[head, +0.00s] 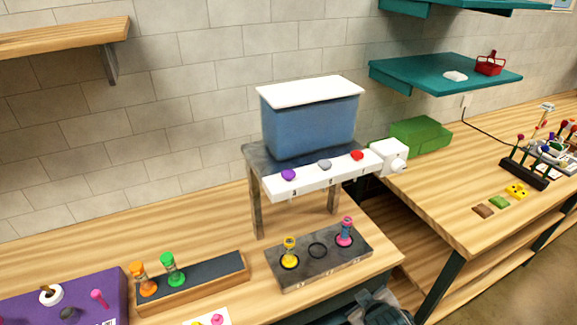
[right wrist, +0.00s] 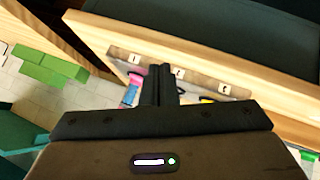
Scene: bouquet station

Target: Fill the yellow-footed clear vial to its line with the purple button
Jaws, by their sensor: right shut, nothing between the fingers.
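The yellow-footed clear vial (head: 289,253) stands upright in the left ring of the grey tray (head: 303,281); its line and any liquid are too small to make out. The purple button (head: 288,175) is the leftmost on the white bar of the dispenser, above that ring. My right gripper (right wrist: 161,70) is shut and empty in the right wrist view, in front of the tray's numbered edge. A bit of yellow (right wrist: 208,99) shows right of its fingers there. In the head view only a dark part of my right arm shows at the bottom edge. My left gripper is out of view.
A pink-footed vial (head: 345,234) stands in the tray's right ring; the middle ring (head: 318,250) is empty. Grey (head: 324,165) and red (head: 357,156) buttons sit right of purple, below the blue tank (head: 310,125). Orange (head: 146,282) and green (head: 172,270) vials stand left.

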